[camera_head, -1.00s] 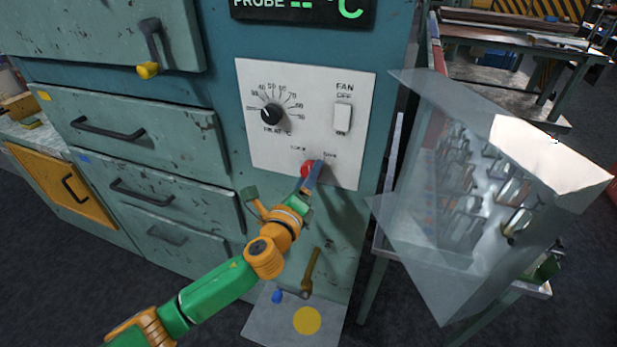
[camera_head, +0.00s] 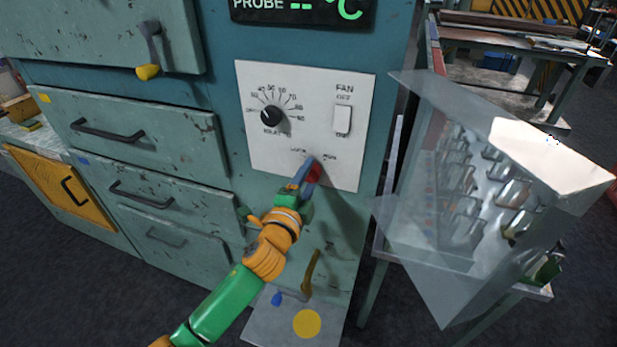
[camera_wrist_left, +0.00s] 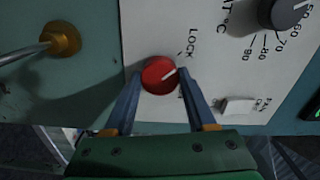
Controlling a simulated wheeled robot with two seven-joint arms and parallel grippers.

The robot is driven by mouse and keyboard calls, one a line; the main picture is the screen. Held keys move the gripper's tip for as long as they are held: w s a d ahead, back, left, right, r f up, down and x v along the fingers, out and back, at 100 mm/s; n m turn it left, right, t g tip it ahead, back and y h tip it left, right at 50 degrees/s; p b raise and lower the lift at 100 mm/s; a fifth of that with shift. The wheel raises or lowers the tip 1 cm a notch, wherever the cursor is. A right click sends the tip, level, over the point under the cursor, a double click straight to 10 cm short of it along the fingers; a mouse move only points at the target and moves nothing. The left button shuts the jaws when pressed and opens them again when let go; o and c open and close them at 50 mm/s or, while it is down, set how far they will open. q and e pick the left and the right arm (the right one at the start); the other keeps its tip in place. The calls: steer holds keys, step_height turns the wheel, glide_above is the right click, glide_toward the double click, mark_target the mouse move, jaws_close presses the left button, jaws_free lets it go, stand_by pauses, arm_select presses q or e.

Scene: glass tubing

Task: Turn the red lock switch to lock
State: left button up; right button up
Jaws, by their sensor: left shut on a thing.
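The red lock switch (camera_head: 315,173) is a round knob at the bottom of the white control panel (camera_head: 320,105), under the LOCK and RUN labels. In the head view a finger covers part of the knob. My right gripper is not in view.
Above the switch are a black dial (camera_head: 271,116) and a white fan switch (camera_head: 343,119). A brass-coloured lever (camera_head: 311,272) is below the panel. A clear-sided case (camera_head: 470,190) stands close on the right. Drawers with handles (camera_head: 140,195) are on the left.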

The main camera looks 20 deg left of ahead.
arm_select(q)
steer(key=shift+n, duration=0.3)
stand_by(0.4)
steer(key=o, duration=1.4)
steer(key=shift+c, duration=0.2)
steer(key=s+b, duration=0.1)
steer(key=s, duration=0.6)
steer(key=shift+a, duration=0.15)
